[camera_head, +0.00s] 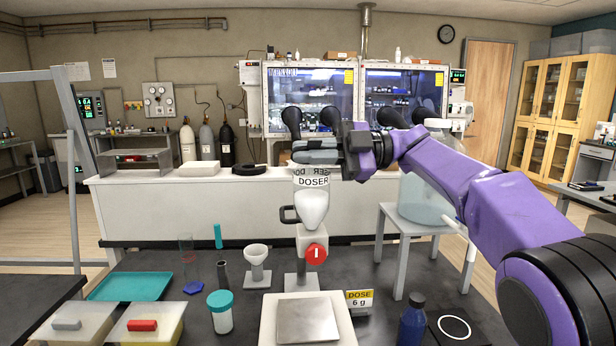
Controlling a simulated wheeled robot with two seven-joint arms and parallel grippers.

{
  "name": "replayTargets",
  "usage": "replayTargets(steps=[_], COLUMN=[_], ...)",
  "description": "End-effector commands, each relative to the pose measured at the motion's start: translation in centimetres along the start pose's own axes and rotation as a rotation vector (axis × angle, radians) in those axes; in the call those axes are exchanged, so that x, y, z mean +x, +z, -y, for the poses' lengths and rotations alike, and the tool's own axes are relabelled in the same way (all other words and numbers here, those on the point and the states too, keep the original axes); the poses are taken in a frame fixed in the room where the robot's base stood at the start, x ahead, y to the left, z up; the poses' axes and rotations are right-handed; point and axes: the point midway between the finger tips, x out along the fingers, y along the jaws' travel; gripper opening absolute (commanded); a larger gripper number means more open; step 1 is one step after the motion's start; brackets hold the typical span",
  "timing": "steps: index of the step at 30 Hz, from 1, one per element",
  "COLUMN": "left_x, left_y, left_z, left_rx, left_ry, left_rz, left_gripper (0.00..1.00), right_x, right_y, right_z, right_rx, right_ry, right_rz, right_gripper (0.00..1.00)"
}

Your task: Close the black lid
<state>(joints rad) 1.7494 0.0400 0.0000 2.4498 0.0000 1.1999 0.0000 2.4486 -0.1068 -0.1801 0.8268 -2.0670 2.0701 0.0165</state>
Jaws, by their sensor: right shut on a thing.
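The white doser (312,208) stands on the dark bench in the middle, with a DOSER label around its upper part, a black loop handle at its left side and a red knob below. My right gripper (317,151) is directly over the top of the doser, its fingers level and pointing left. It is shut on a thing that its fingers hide. I cannot make out a separate black lid; the doser's top edge is partly covered by the gripper. My left gripper is not in view.
A balance (308,320) sits below the doser, beside a "DOSE 6 g" sign (359,299). A teal-capped jar (221,312), a white funnel cup (257,262) and a teal tray (131,287) stand left. A dark blue bottle (412,322) stands right. Glove-port cabinets (310,92) are behind.

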Motion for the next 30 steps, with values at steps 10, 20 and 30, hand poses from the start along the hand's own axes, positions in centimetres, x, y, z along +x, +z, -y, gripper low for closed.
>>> replayTargets(steps=[10, 20, 30], left_x=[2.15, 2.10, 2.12], left_y=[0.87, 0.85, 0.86], left_z=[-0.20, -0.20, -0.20], left_rx=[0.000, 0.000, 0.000], left_ry=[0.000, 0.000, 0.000], left_rz=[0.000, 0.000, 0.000], left_gripper=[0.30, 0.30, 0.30], right_x=[0.02, 0.02, 0.01], right_y=[0.39, 0.29, 0.29], right_z=[0.82, 0.75, 0.77], right_rx=[-0.116, -0.116, -0.115], right_ry=[-0.004, -0.003, -0.003], right_rz=[0.005, 0.003, 0.003], right_gripper=[0.00, 0.30, 0.30])
